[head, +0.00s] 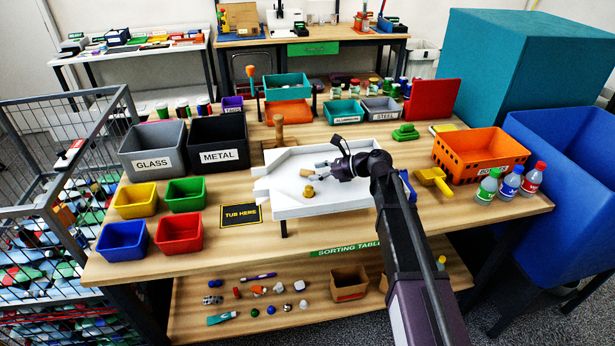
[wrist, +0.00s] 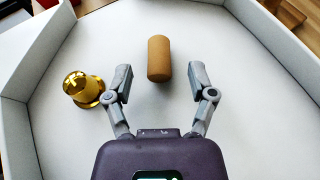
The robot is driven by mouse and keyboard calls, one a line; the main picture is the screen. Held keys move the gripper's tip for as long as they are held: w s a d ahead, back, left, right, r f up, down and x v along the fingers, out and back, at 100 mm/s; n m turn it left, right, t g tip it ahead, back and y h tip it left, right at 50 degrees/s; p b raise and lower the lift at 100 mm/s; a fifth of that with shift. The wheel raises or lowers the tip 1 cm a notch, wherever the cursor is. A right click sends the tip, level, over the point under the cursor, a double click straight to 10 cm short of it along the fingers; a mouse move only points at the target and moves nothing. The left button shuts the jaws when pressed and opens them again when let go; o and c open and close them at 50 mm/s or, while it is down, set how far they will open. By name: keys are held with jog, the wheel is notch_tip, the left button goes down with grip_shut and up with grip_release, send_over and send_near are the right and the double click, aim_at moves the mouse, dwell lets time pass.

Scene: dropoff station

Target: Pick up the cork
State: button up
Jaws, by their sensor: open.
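The cork (wrist: 159,58) is a tan cylinder lying on the floor of the white tray (wrist: 50,140). In the wrist view it lies just beyond my gripper (wrist: 160,80), roughly centred between the two fingertips. My gripper is open and empty. In the head view the cork (head: 306,173) lies just left of my gripper (head: 325,170), inside the tray (head: 335,205). A shiny gold bell-shaped piece (wrist: 82,88) stands left of my left finger in the wrist view. It also shows in the head view (head: 309,191), in front of the cork.
The tray has raised walls around the cork. Grey GLASS (head: 152,143) and black METAL bins (head: 218,130) stand left of it. Small coloured bins, including a red one (head: 180,233), are at front left. An orange crate (head: 480,150) and bottles (head: 510,182) are at right.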

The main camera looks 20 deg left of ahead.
jog(key=shift+x, duration=0.9)
jog(key=c, duration=0.8)
